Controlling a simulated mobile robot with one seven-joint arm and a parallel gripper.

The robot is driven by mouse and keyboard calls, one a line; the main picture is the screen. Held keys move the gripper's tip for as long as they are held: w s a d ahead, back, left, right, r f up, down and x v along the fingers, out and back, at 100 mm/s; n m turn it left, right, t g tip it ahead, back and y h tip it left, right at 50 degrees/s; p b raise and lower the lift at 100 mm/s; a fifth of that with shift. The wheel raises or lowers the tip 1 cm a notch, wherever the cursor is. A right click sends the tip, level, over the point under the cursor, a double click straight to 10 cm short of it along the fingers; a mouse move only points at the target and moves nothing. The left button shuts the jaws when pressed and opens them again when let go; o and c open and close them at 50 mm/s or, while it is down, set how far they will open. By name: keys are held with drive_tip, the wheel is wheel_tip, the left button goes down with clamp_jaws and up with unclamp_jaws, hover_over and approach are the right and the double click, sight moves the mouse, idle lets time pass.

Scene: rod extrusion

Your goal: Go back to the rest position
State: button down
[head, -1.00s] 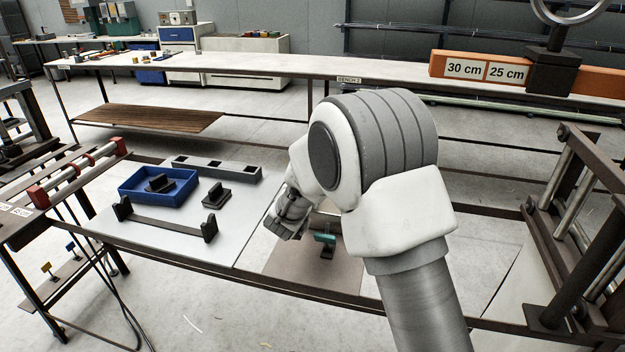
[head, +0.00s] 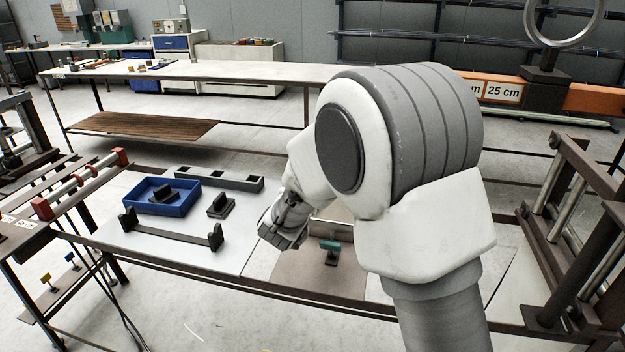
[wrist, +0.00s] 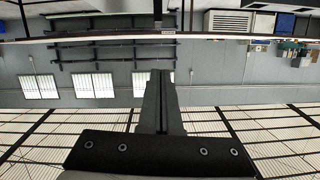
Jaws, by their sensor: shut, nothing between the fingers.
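My gripper (wrist: 160,78) shows in the wrist view with its two dark fingers together and nothing between them. The wrist view is upside down, with the back wall, windows and roof beyond the fingers. In the head view my bent white and grey arm fills the middle right. The dark end of my wrist (head: 284,228) hangs above the near table, at the edge between the light plate and the brown plate. The fingertips cannot be made out there.
A blue tray (head: 183,208), a dark slotted block (head: 220,179) and a dark bracket (head: 172,235) sit on the light plate (head: 125,241). A teal-topped piece (head: 330,247) stands on the brown plate (head: 300,274). A dark frame (head: 560,225) rises at right.

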drive_tip(key=s+d+r+n+g+y, duration=0.35)
drive_tip(key=s+r+y, duration=0.25)
drive_tip(key=s+r, duration=0.5)
drive_tip(key=s+d+f+g+h, duration=0.1)
drive_tip(key=s+d+f+g, duration=0.1)
drive_tip(key=s+d, duration=0.5)
drive_tip(key=s+d+f+g+h, duration=0.2)
drive_tip(key=s+d+g, duration=0.2)
drive_tip(key=s, duration=1.4)
drive_tip(key=d, duration=0.3)
